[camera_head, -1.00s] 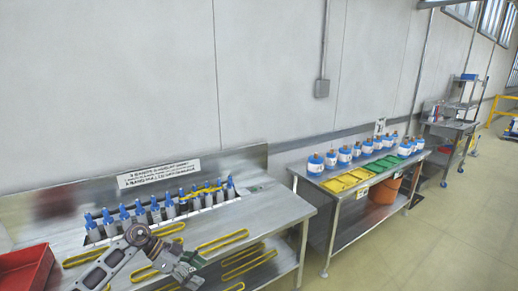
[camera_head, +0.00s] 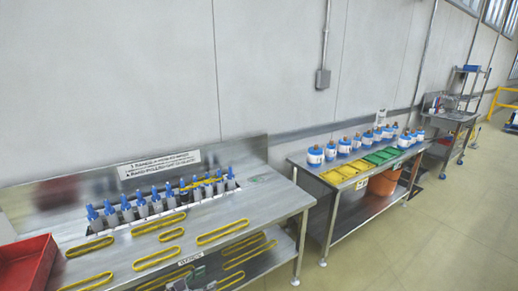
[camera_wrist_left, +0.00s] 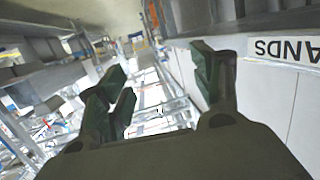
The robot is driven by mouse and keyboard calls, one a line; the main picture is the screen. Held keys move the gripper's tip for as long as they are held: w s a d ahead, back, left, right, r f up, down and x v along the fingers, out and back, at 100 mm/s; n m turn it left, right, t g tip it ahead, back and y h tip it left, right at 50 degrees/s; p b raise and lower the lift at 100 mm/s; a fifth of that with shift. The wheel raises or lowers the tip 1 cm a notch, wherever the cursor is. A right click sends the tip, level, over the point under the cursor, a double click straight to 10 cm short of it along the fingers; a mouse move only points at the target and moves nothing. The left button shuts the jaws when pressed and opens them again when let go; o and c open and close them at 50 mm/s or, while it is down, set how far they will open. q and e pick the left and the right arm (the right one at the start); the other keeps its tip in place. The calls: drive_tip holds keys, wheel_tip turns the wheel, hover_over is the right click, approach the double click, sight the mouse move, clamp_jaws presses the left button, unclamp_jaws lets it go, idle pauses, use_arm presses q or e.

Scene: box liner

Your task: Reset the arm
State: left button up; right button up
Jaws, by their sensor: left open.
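My left gripper shows large in the left wrist view (camera_wrist_left: 162,82), its two dark green fingers apart with nothing between them. In the head view only a small part of it shows at the bottom edge (camera_head: 190,282), in front of the near steel table (camera_head: 262,205). The rest of the left arm is out of the head view. Several yellow bands (camera_head: 222,232) lie on the table top, and a row of blue-capped bottles (camera_head: 156,200) stands behind them. My right gripper is not in view.
A red bin (camera_head: 28,262) sits at the near table's left end. A second steel table (camera_head: 340,205) to the right holds yellow trays (camera_head: 345,174), green trays (camera_head: 382,156) and blue-and-white jars (camera_head: 315,156). An orange bucket (camera_head: 384,183) is beneath its top. The floor at right is clear.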

use_arm(q)
drive_tip(key=s+a+f+n+y, duration=0.4)
drive_tip(key=s+f, duration=0.5)
drive_tip(key=f, duration=0.5)
drive_tip(key=s+a+f+n+y, duration=0.2)
drive_tip(key=s+a+f+y, duration=0.3)
drive_tip(key=s+f, duration=0.65)
drive_tip(key=s+d+f+g+y, duration=0.1)
drive_tip(key=s+f+g, duration=0.2)
drive_tip(key=s, duration=0.8)
drive_tip(key=s+d+f+n+g+y, duration=0.1)
drive_tip(key=s+f+g, duration=0.2)
drive_tip(key=s+f, duration=0.5)
drive_tip(key=s+d+f+g+y, duration=0.1)
drive_tip(key=s+f+g, duration=0.2)
drive_tip(key=s, duration=1.2)
wheel_tip(320, 180, down, 3)
drive_tip(key=shift+d+f, duration=0.1)
drive_tip(key=shift+d, duration=0.2)
